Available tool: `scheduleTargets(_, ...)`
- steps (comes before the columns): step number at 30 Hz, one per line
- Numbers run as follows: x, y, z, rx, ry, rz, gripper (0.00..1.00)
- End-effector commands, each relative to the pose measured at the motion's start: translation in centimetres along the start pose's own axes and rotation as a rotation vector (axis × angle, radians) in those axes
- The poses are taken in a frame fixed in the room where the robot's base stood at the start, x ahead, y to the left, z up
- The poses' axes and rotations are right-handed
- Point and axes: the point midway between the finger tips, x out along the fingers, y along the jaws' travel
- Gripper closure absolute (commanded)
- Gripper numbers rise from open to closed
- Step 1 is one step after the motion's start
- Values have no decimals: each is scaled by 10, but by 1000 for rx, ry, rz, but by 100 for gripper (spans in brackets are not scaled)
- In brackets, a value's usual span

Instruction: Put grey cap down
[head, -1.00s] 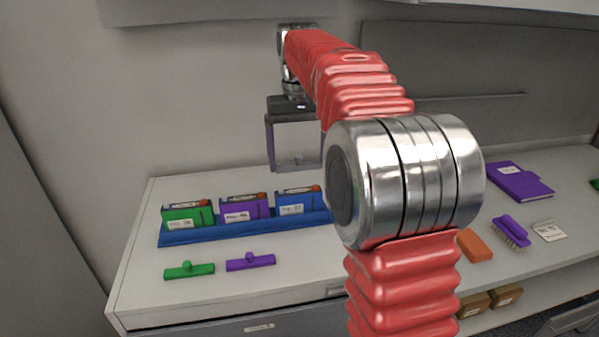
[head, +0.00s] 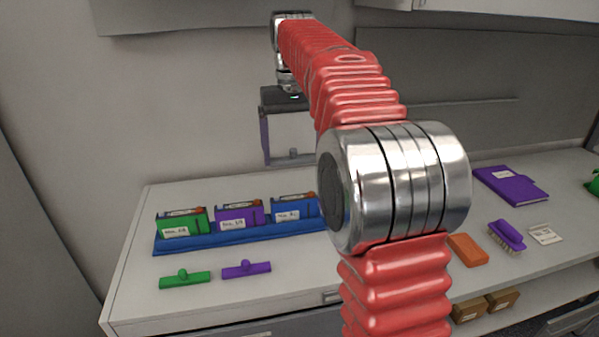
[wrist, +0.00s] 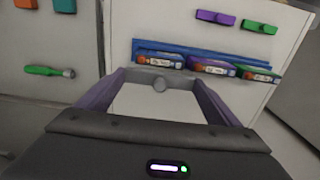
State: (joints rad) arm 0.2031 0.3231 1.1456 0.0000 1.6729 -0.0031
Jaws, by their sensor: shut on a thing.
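My gripper (head: 288,156) is shut on the grey cap and holds it in the air above and behind the blue battery tray (head: 190,243). The grey cap (wrist: 150,79) spans between the purple fingertips in the wrist view, with its round knob showing. In the head view the cap (head: 293,156) is partly hidden by my arm. The tray holds a green battery (head: 177,226), a purple battery (head: 236,217) and a blue battery (head: 294,210). A green cap (head: 185,279) and a purple cap (head: 246,269) lie on the bench in front. My arm hides the tray's right end.
The bench (head: 135,300) is clear around the two loose caps. To the right lie an orange block (head: 467,250), a purple brush (head: 507,236), a white card (head: 545,234) and a purple book (head: 510,184). A green-handled tool (wrist: 48,71) shows in the wrist view.

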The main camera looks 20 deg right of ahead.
Motion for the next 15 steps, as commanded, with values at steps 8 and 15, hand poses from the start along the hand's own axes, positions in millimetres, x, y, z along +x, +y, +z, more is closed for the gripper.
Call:
scheduleTargets(8,-13,4,6,7,22,0,35)
scheduleTargets(15,-14,12,42,22,15,0,35)
